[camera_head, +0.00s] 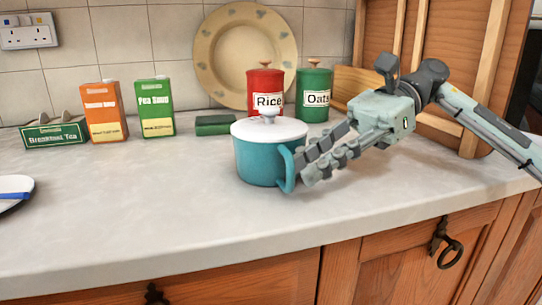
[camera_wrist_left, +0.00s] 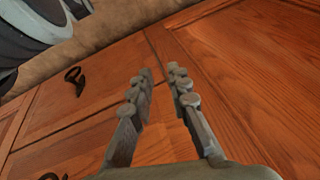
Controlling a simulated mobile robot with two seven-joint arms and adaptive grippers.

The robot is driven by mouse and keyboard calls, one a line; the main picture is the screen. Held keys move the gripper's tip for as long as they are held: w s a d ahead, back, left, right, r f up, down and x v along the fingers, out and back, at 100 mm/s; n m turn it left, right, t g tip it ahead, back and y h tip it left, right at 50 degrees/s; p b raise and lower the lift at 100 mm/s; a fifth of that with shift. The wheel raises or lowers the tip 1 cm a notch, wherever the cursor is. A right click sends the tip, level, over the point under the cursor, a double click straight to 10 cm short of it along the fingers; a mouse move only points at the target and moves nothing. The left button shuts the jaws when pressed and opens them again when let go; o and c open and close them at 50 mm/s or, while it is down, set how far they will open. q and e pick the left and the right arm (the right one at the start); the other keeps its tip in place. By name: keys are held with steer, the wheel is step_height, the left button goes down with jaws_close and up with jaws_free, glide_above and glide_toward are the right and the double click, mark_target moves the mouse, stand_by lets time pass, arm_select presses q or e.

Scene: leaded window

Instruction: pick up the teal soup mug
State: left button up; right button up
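The teal soup mug (camera_head: 258,160) stands upright on the counter in the head view, with a white lid (camera_head: 268,130) on it. Its teal handle (camera_head: 287,172) points right, towards the front. My right gripper (camera_head: 302,167) reaches in from the right, its fingertips at the handle. Its two fingers look apart; whether they touch the handle is unclear. My left gripper (camera_wrist_left: 160,82) shows only in the left wrist view, open and empty in front of the wooden cupboard fronts.
Behind the mug stand a red Rice canister (camera_head: 265,90), a green Oats canister (camera_head: 315,97) and a plate (camera_head: 222,55). A dark green box (camera_head: 215,125) lies behind left. Cartons stand further left. The counter (camera_head: 140,195) is clear left of the mug.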

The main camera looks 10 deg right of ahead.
steer(key=shift+s+a+f, duration=0.1)
steer(key=shift+a+f, duration=0.2)
steer(key=shift+a, duration=0.3)
jaws_close()
steer(key=shift+r, duration=0.2)
